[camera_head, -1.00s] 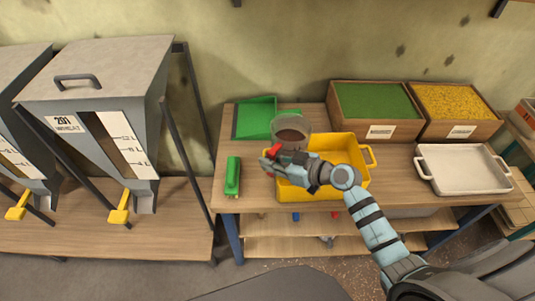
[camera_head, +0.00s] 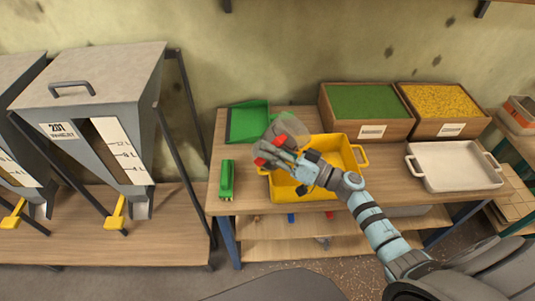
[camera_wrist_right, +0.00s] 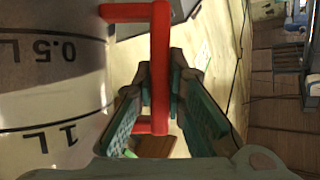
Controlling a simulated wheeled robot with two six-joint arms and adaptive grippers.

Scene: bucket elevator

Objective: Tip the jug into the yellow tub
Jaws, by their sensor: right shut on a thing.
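The clear jug (camera_head: 291,127) is held up at the back left of the yellow tub (camera_head: 350,153) and looks tilted. Its red handle (camera_wrist_right: 160,60) and its 0.5 L and 1 L marks show in the right wrist view, where the jug wall (camera_wrist_right: 50,85) fills the left side. My right gripper (camera_head: 274,153) is shut on the jug's handle, above the tub's left part. My arm hides part of the tub's inside. I cannot tell what is left in the jug. My left gripper is not in view.
A green dustpan (camera_head: 247,122) and a green brush (camera_head: 227,180) lie left of the tub. Crates of green (camera_head: 370,128) and yellow (camera_head: 448,128) material stand at the back right. A white tray (camera_head: 410,163) is at the right. Grey hoppers (camera_head: 95,85) stand at the left.

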